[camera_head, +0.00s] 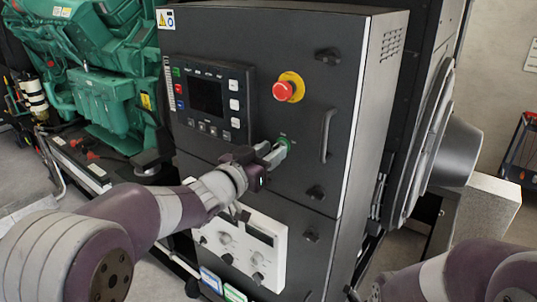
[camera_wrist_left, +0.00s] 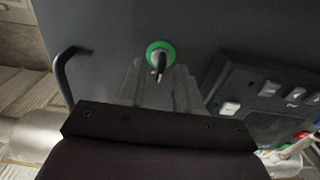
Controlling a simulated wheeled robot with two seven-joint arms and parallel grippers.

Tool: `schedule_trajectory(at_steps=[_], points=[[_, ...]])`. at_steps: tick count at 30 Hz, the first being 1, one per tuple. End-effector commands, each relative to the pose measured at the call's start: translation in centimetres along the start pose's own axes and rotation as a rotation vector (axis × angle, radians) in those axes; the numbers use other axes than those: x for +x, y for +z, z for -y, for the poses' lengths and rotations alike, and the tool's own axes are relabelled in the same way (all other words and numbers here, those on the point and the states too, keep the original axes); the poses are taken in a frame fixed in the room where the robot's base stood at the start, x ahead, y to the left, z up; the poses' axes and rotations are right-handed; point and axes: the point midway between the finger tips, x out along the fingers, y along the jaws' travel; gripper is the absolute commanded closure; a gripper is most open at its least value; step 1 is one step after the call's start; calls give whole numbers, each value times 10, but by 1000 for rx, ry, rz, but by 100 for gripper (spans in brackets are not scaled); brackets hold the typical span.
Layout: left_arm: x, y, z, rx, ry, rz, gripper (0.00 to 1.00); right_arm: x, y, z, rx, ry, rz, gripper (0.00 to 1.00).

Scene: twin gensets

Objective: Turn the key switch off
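The key switch (camera_head: 284,141) has a green ring and sits on the dark cabinet door below the red emergency stop. In the left wrist view the key switch (camera_wrist_left: 160,52) shows its ring and a dark key standing out from it. My left gripper (camera_head: 274,152) is at the switch, partly covering it in the head view. In the wrist view the left gripper (camera_wrist_left: 158,80) has its grey fingers apart, one on each side of the key, with gaps visible. My right forearm shows at the lower right of the head view; its gripper is out of frame.
A red emergency stop (camera_head: 284,90) on a yellow base is above the switch. A control panel with a screen (camera_head: 208,97) is to the left. A door handle (camera_head: 327,135) is to the right. A white panel with knobs (camera_head: 240,250) is below.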

Motion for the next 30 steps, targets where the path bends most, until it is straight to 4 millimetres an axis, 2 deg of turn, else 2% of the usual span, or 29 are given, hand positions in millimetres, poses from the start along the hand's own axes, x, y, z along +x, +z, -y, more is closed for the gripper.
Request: schedule_trajectory(at_steps=[5, 8, 11, 15, 21, 25, 30], points=[[-1, 3, 0, 0, 0, 5, 66, 1, 0, 0, 0, 0, 0, 57], [-8, 5, 0, 0, -1, 5, 66, 7, 1, 0, 0, 0, 0, 57], [-27, 8, 1, 1, -3, 4, 66, 19, 2, 0, 0, 0, 0, 57], [-65, 7, 1, 3, -4, 2, 66, 35, 4, 0, 0, 0, 0, 57], [-110, 4, 1, 2, -3, 2, 66, 46, 6, 0, 0, 0, 0, 57], [-124, 2, 0, 1, -2, 3, 66, 48, 6, 0, 0, 0, 0, 57], [-127, 2, 0, -1, 0, 4, 66, 48, 6, 0, 0, 0, 0, 57]])
